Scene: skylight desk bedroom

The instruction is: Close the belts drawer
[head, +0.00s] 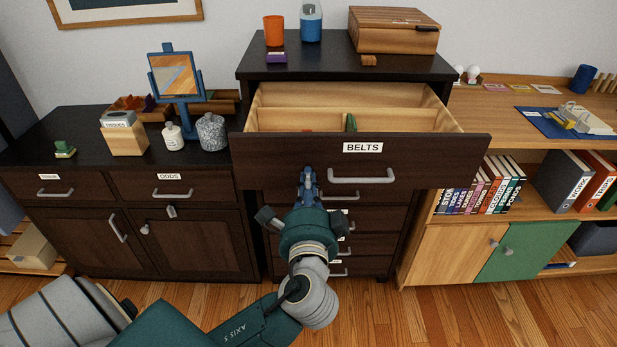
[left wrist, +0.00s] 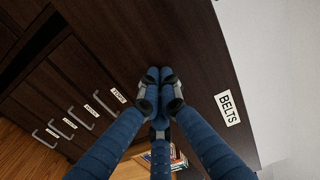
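The belts drawer (head: 270,163) is the dark top drawer of the middle chest. It stands pulled out, with its pale wooden inside and a divider showing. A white BELTS label (head: 362,147) sits above its grey bar handle (head: 361,179). The label also shows in the left wrist view (left wrist: 228,108). My left gripper (head: 309,172) is at the drawer front, left of the handle and apart from it. Its blue fingers are together (left wrist: 160,75), with nothing seen between them. Whether the tips touch the front is hard to tell. My right gripper is in neither view.
Several closed drawers (head: 375,218) lie below the belts drawer. On the chest (head: 330,66) stand an orange cup (head: 274,31), a blue bottle (head: 311,22) and a wooden box (head: 393,28). A dark cabinet (head: 90,187) is at left, and a wooden shelf unit (head: 450,250) at right.

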